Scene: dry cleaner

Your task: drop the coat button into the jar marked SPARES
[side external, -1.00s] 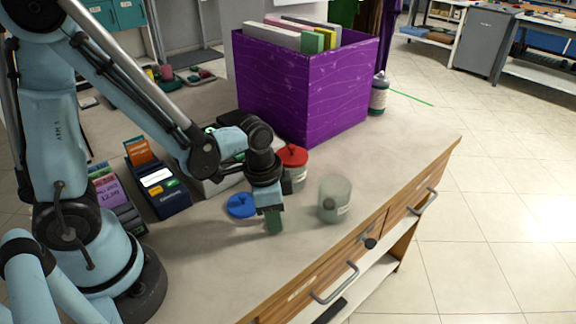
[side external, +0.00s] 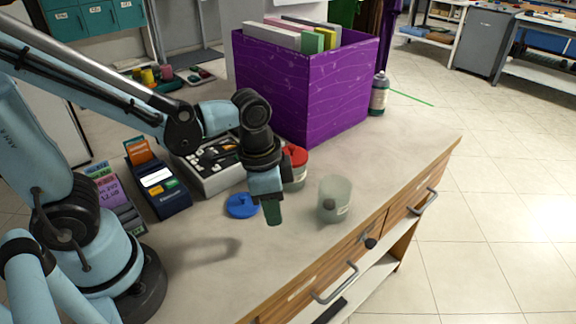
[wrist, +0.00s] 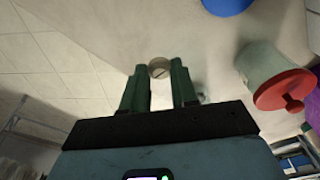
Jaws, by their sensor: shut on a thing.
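My gripper (side external: 273,215) is above the counter, its green fingers pointing down, left of an open translucent jar (side external: 336,190). In the wrist view my gripper (wrist: 160,75) is closed on a small round grey-brown disc, the coat button (wrist: 160,68), at the fingertips. The button is not distinguishable in the side view. The open jar has a small pale label, unreadable here, and a dark round spot shows at it. A second jar (side external: 298,178) with a red lid stands behind my gripper, partly hidden; it also shows in the wrist view (wrist: 262,78).
A blue lid (side external: 241,206) lies on the counter (side external: 390,155) left of my gripper. A purple box (side external: 325,95) of files stands behind the jars, a bottle (side external: 379,95) beside it. A card terminal (side external: 158,190) stands at left. The counter's drawer edge is in front.

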